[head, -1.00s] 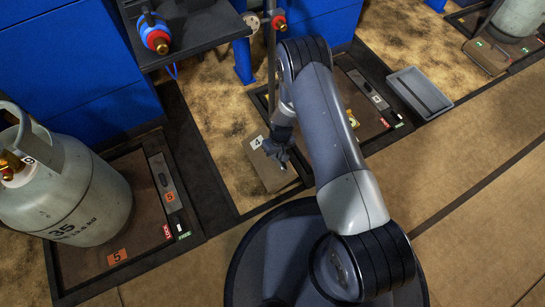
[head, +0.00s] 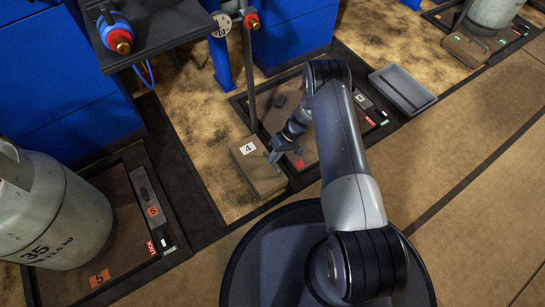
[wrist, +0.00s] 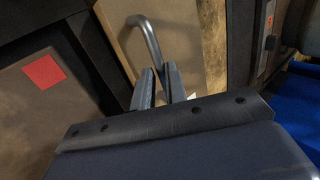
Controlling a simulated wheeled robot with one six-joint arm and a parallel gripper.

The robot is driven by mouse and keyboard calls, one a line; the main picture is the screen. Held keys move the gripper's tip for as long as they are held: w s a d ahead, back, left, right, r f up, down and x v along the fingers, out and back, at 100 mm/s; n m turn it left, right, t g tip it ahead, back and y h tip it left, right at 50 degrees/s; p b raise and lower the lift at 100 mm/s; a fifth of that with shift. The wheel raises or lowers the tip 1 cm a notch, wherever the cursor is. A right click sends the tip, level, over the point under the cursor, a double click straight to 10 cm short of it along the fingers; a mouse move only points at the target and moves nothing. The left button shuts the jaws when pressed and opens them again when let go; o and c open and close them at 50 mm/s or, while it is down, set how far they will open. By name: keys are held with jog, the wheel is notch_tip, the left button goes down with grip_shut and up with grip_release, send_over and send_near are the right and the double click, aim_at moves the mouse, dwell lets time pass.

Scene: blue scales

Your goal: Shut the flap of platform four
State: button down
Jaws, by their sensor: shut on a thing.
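The flap of platform four (head: 260,176) is a brown-tan panel with a white "4" label. In the head view it lies folded out at the near left side of platform four (head: 287,104), a dark-framed bay with a brown floor. The flap does not cover the bay. In the wrist view the flap (wrist: 186,35) carries a bent grey handle (wrist: 148,38). My gripper (head: 271,157) is at the flap's right side. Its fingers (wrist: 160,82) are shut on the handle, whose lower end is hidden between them.
A grey cylinder (head: 50,215) stands on platform five (head: 125,262) at left. A grey tray (head: 402,90) lies right of platform four. A dark shelf with a blue-red valve (head: 115,32) and a thin upright post (head: 249,75) are behind. Floor at lower right is clear.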

jog(key=shift+w+d+f, duration=0.2)
jog(key=shift+d+f, duration=0.15)
jog(key=shift+f, duration=0.15)
jog(key=shift+w+d+f, duration=0.15)
jog(key=shift+d+f, duration=0.2)
jog(key=shift+f, duration=0.15)
jog(key=c, duration=1.5)
grip_release()
jog(key=shift+d, duration=0.1)
jog(key=shift+r, duration=0.3)
jog(key=p+v, duration=0.3)
jog(key=v, duration=0.7)
jog(key=shift+w+r+p, duration=0.15)
jog(key=shift+r+p, duration=0.05)
jog(key=shift+p, duration=0.15)
